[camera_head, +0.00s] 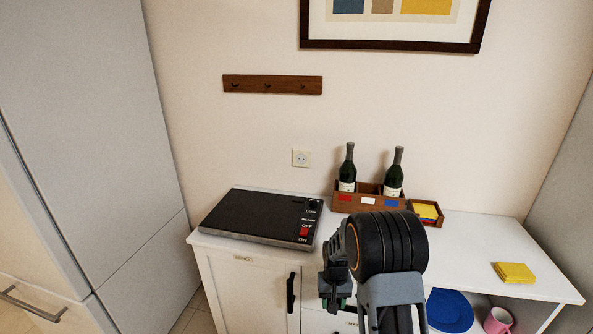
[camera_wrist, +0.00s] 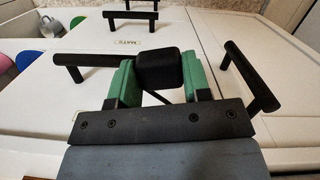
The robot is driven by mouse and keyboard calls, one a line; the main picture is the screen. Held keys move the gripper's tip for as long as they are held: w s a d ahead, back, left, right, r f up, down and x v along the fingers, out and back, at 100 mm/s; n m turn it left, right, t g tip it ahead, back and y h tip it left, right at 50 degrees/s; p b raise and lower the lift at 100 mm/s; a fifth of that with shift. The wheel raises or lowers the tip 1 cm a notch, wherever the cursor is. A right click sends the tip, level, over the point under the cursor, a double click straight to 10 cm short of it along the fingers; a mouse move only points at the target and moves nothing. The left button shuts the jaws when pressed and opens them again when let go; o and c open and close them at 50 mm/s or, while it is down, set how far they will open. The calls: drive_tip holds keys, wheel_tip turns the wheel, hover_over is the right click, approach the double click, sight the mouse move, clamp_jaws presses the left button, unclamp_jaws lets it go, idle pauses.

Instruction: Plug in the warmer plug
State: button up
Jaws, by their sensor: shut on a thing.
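My gripper (camera_head: 337,296) is in front of the white cabinet, below the worktop's front edge in the head view. In the wrist view its green-padded fingers (camera_wrist: 159,82) are shut on a black block-shaped plug (camera_wrist: 161,66). The plug's prongs are not visible, and a thin dark line that may be its cord shows between the fingers. The wall socket (camera_head: 301,158) is white and empty, above and left of my gripper and well apart from it. The black warmer (camera_head: 258,214) lies flat on the worktop's left part, with a red switch (camera_head: 304,232) between the OFF and ON marks.
A wooden rack (camera_head: 345,205) with two dark bottles stands against the wall, right of the socket. A small tray (camera_head: 431,221) of yellow pads is beside it. More yellow pads (camera_head: 514,272) lie at the right. Black handles (camera_wrist: 250,78) stick out from the cabinet fronts near my gripper.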

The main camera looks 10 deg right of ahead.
drive_tip(key=s+a+f+n, duration=0.1)
drive_tip(key=a+f+n, duration=0.1)
drive_tip(key=a+f, duration=0.3)
drive_tip(key=shift+s+a+n, duration=0.25)
drive_tip(key=shift+a+n, duration=0.05)
drive_tip(key=shift+a, duration=0.55)
